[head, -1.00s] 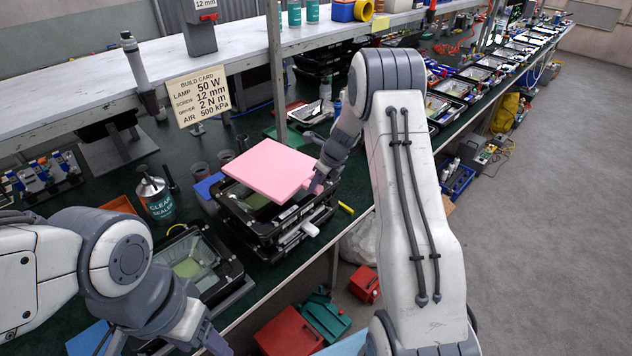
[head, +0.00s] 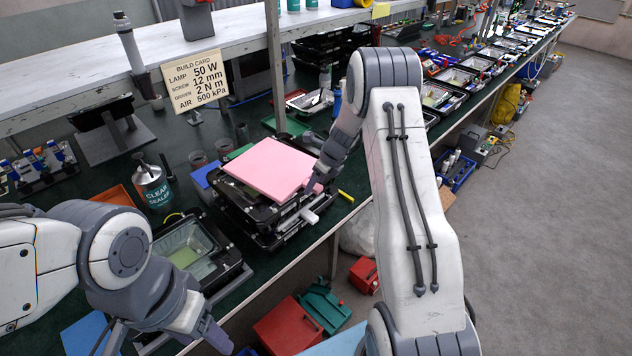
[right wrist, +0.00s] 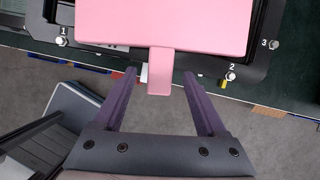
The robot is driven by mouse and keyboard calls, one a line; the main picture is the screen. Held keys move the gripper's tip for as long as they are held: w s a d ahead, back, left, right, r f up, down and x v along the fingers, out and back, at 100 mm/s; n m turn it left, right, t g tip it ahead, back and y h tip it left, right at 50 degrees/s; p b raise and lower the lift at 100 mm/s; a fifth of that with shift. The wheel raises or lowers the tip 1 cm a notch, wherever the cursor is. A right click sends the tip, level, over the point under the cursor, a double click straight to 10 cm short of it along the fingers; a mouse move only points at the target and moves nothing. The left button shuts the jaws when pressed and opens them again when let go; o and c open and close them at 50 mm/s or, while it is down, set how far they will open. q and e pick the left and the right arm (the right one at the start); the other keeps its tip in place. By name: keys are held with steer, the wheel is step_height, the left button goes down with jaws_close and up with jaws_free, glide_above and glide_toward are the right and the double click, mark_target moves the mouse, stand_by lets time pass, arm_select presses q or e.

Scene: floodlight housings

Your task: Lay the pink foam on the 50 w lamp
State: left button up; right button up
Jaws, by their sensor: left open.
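The pink foam (head: 268,168) is a flat square sheet with a small tab (right wrist: 160,72). It lies over the top of a black floodlight housing (head: 262,229), covering most of its upper face; I cannot read a wattage on that housing. My right gripper (head: 313,189) is at the foam's near right side. In the right wrist view its fingers (right wrist: 159,76) stand apart on both sides of the tab, with a gap at each side. My left gripper (head: 168,338) is open and empty at the lower left, beside another open housing (head: 188,250) with a yellowish inside.
A build card (head: 196,88) reads lamp 50 W. A clear sealer can (head: 152,185), cups and an orange tray (head: 110,197) are on the bench. A red box (head: 287,327) and teal box (head: 325,305) are below the bench's front edge.

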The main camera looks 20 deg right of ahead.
steer(key=b+v, duration=0.2)
steer(key=v, duration=0.8)
steer(key=s+a+r+n+g+b, duration=0.1)
steer(key=s+a+r+n, duration=0.1)
steer(key=s+a+n, duration=0.75)
steer(key=s+a+r+n+g+b, duration=0.1)
steer(key=s+a+r+n+g, duration=0.15)
steer(key=s+a+n, duration=0.7)
arm_select(q)
step_height(320, 180, down, 5)
steer(key=shift+f+b, duration=0.1)
steer(key=shift+b, duration=0.45)
arm_select(e)
steer(key=s+a+n, duration=0.4)
steer(key=s+n, duration=0.4)
steer(key=n, duration=0.1)
steer(key=s+a+f+n+h, duration=0.1)
steer(key=s+a+n, duration=0.3)
steer(key=s+n, duration=0.4)
steer(key=shift+s+a+n, duration=0.2)
steer(key=shift+a+n, duration=0.15)
steer(key=shift+n, duration=0.45)
arm_select(q)
steer(key=shift+c, duration=0.3)
arm_select(e)
steer(key=shift+f+g, duration=0.1)
steer(key=shift+g, duration=0.15)
steer(key=shift+c, duration=0.3)
